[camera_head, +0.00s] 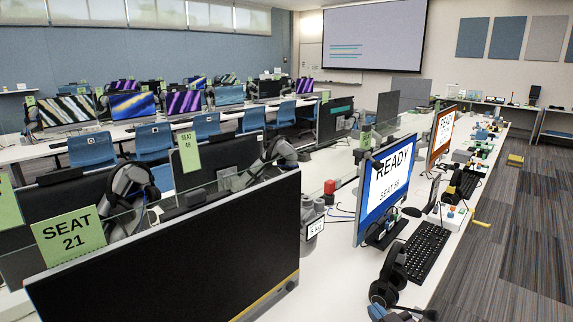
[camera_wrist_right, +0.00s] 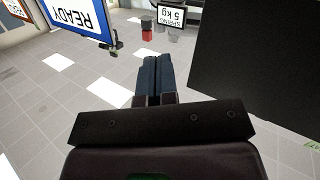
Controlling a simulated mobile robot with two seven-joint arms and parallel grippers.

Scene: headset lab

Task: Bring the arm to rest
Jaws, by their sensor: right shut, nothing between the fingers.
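My right gripper (camera_head: 376,309) shows only in small part at the bottom edge of the head view, its blue fingers just in front of a dark headset on the white desk. In the right wrist view its two dark blue fingers (camera_wrist_right: 152,60) lie side by side, shut, with nothing between them. That view is upside down, with ceiling tiles and light panels behind the fingers. The fingers point into the gap between the READY monitor and a dark screen and touch nothing that I can see. My left gripper is not in view.
The READY monitor (camera_head: 386,187), a keyboard (camera_head: 425,252) and the dark headset (camera_head: 386,280) occupy the right desk. A large black monitor (camera_head: 175,255) stands at front left. A red block (camera_head: 330,187) and a 5 kg spring sign (camera_head: 315,228) are between. Carpet at right is mostly clear.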

